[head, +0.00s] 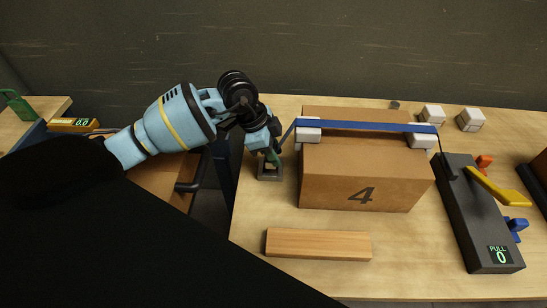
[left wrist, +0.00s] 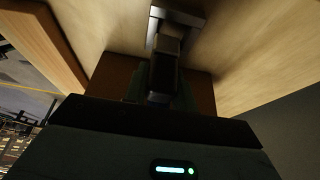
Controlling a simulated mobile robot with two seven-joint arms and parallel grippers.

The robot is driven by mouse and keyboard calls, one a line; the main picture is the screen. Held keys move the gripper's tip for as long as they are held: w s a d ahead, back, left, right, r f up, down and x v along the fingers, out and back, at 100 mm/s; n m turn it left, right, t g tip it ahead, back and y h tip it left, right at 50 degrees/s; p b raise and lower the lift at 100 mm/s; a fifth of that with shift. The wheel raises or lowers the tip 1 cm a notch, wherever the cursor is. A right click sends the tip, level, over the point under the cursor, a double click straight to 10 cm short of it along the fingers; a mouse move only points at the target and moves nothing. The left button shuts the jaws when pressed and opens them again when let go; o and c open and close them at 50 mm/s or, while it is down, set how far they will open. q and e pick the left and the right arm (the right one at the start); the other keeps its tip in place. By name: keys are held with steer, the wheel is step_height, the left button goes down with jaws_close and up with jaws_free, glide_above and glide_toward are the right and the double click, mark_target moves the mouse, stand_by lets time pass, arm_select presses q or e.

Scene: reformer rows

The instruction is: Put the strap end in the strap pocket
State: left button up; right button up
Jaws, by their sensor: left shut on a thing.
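The blue strap (head: 365,125) runs from the dark grey puller on the right across the top of the brown box marked 4 (head: 352,178). Its left end slopes down to my left gripper (head: 271,151), which is shut on the strap end. The end itself is mostly hidden by the gripper. The strap pocket, a small grey metal frame (head: 270,172), stands on the table just left of the box. My gripper is directly over it, pointing down; I cannot tell whether the end is inside. In the left wrist view the pocket (left wrist: 184,17) shows just beyond the fingers. My right gripper is not in view.
White corner blocks (head: 308,135) sit under the strap on the box's edges. Spare white blocks (head: 432,115) stand at the back right. A wooden bar (head: 318,244) lies in front. The puller (head: 470,210) has a yellow lever (head: 498,187) and a display reading 0.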

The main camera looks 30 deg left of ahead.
arm_select(q)
steer(key=shift+w+a, duration=0.25)
step_height(320, 180, down, 4)
steer(key=shift+r, duration=0.2)
steer(key=o, duration=1)
steer(key=v, duration=1.2)
steer(key=shift+p, duration=0.45)
